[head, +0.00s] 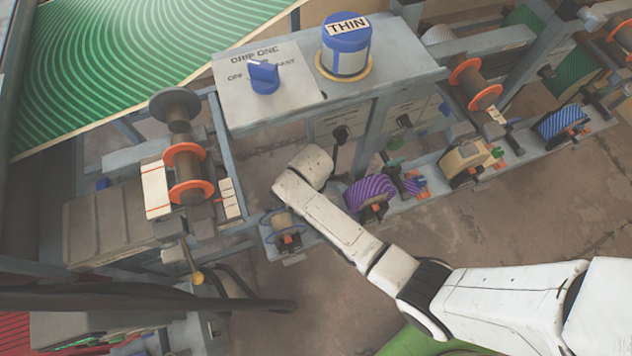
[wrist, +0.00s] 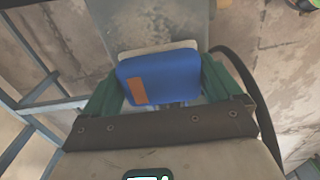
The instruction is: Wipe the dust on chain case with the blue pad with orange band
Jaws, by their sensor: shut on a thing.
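The blue pad (wrist: 165,78) with its orange band (wrist: 138,92) shows in the wrist view, with a pale layer along its far edge. My gripper (wrist: 162,66) is shut on it, one green finger at each side. A grey flat surface (wrist: 150,20) lies beyond the pad; whether the pad touches it I cannot tell. In the head view my gripper and the pad are hidden behind my arm. A grey box-like housing (head: 105,228) at the left there may be the chain case; I cannot be sure. I cannot make out dust on it.
A control box (head: 265,95) with a blue knob (head: 263,77) and a blue-capped pot marked THIN (head: 346,47) stands at the top centre. Spools with orange flanges (head: 187,172) and a purple roller (head: 370,192) line the frame. Bare floor (head: 510,215) shows at the right.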

